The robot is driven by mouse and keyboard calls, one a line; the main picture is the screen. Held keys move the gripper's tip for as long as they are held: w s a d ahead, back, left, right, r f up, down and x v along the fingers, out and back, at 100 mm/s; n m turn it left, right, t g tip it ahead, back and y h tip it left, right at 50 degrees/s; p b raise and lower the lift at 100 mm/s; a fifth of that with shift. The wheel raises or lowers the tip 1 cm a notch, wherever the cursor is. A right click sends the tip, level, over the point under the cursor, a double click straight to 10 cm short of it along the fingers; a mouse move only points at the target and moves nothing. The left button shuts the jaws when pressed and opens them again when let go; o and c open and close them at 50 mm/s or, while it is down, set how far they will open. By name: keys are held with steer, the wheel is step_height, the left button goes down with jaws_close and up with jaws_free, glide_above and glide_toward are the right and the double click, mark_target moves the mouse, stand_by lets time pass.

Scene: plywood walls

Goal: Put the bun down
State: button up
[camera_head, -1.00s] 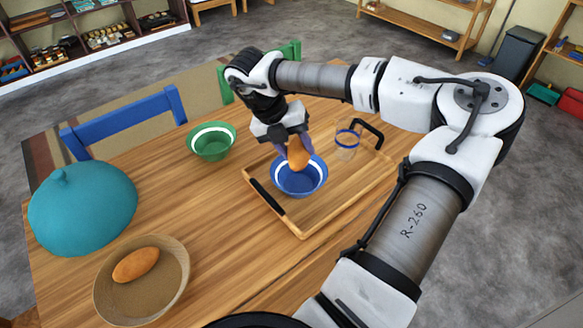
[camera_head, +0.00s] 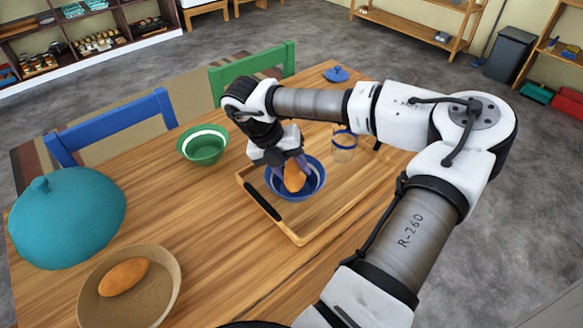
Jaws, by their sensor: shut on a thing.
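My gripper (camera_head: 291,168) points down over the blue bowl and is shut on an orange-brown bun (camera_head: 295,178). The bun is inside the outline of the blue bowl (camera_head: 313,186), low at its opening; I cannot tell whether it touches the bottom. The bowl has a white band inside and stands on a wooden tray (camera_head: 293,229) with black handles. A second bun (camera_head: 123,277) lies in a tan bowl (camera_head: 161,302) at the front left.
A green bowl (camera_head: 203,147) stands left of the tray, and a clear blue-rimmed glass (camera_head: 344,147) stands on it. A teal dome (camera_head: 68,217) is at the left. Blue (camera_head: 118,118) and green (camera_head: 256,64) chairs border the table. Bare tabletop lies between the tan bowl and the tray.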

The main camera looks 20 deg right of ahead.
steer(key=shift+f+b, duration=0.35)
steer(key=shift+b, duration=0.05)
steer(key=o, duration=1)
steer(key=shift+r+p, duration=0.5)
steer(key=shift+p, duration=0.15)
steer(key=b+v, duration=0.1)
steer(key=v, duration=1.1)
steer(key=shift+r+b, duration=0.15)
steer(key=shift+b, duration=0.15)
